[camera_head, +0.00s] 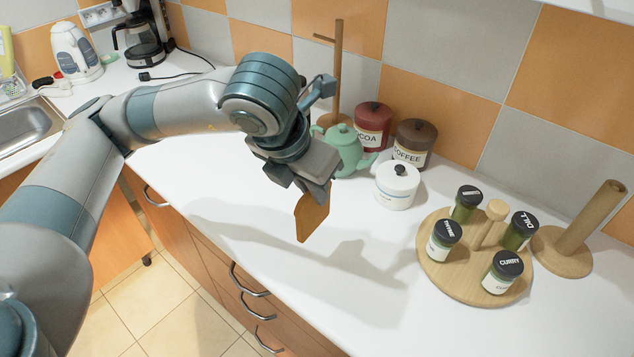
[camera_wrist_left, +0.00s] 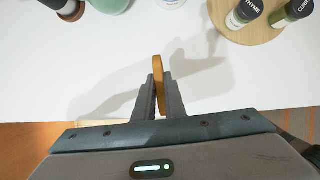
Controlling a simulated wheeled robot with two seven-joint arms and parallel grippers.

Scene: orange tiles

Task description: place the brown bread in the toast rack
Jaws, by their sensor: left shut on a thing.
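The brown bread (camera_head: 311,217) is a flat slice held upright below my left gripper (camera_head: 308,187) in the head view, above the white counter. In the left wrist view, the bread (camera_wrist_left: 158,76) shows edge-on between the two fingers of my left gripper (camera_wrist_left: 159,98), which is shut on it. The bread's upper part is hidden by the gripper in the head view. I cannot make out a toast rack in either view. My right gripper is in neither view.
A teal teapot (camera_head: 347,150), a white jar (camera_head: 397,186), a cocoa canister (camera_head: 373,128) and a coffee canister (camera_head: 413,143) stand behind the bread. A round wooden spice stand (camera_head: 459,279) and a wooden holder (camera_head: 561,258) are at right. The counter's front middle (camera_head: 345,275) is clear.

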